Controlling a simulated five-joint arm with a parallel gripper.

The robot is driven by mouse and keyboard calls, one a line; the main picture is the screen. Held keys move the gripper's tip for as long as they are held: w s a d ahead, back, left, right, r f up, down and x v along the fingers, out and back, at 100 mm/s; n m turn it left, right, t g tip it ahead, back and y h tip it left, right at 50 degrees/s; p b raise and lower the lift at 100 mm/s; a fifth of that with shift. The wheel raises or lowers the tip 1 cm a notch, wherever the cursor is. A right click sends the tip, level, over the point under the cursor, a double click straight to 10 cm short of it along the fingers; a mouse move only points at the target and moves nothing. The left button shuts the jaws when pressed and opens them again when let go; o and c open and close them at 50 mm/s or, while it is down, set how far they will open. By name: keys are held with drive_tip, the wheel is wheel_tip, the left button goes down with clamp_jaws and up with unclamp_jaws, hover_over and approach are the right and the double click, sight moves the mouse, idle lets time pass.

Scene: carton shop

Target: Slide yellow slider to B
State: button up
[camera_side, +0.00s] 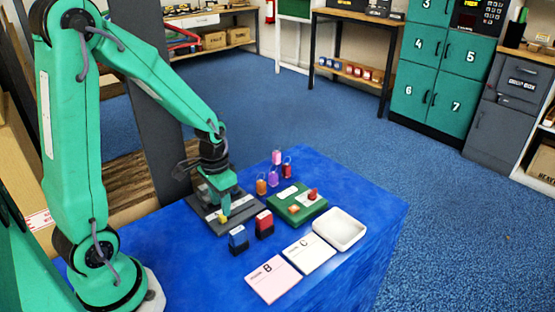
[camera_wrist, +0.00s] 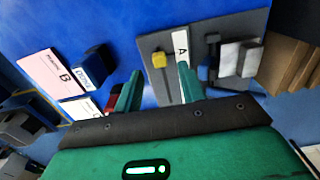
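The yellow slider (camera_wrist: 158,60) is a small knob on a dark grey board (camera_wrist: 150,42), at a thin slot. A white label with the letter A (camera_wrist: 182,50) lies beside it on the board. No label B is readable on the board. In the wrist view my gripper (camera_wrist: 159,74) is open, its green fingers apart, with the slider just beyond and between the fingertips. In the side view my gripper (camera_side: 221,200) points down close above the yellow slider (camera_side: 223,218). I cannot tell whether they touch. My gripper hides part of the board.
A blue stamp (camera_side: 238,239) and a red stamp (camera_side: 264,224) stand near the board. A pink card marked B (camera_side: 272,280), a card marked C (camera_side: 308,255) and a white tray (camera_side: 340,229) lie to the right. A green board (camera_side: 298,203) and several small tagged items stand behind.

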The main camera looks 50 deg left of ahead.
sight(222, 216)
drive_tip(key=shift+f, duration=2)
drive_tip(key=shift+c, duration=0.4)
clamp_jaws()
